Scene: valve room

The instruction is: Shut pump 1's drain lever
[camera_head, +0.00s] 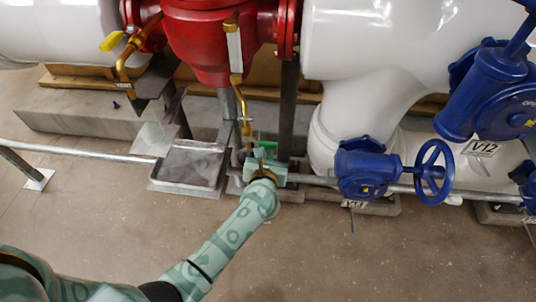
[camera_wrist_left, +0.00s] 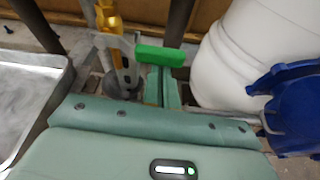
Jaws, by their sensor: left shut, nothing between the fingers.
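A red pump body (camera_head: 207,35) stands at the top centre of the head view. A brass pipe with a white-handled lever (camera_head: 234,50) hangs at its front; the handle points down. A yellow lever (camera_head: 113,41) sits on another brass pipe to the left. I cannot tell which lever is pump 1's drain lever. My left gripper (camera_head: 262,142) is low, below and slightly right of the white-handled lever, shut and empty. My right gripper is out of view.
A grey metal tray (camera_head: 190,167) lies left of my gripper. A blue valve with a handwheel (camera_head: 431,171) and white pipes (camera_head: 365,100) stand to the right. A thin rail (camera_head: 80,150) crosses at the left. The floor (camera_head: 370,250) in front is clear.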

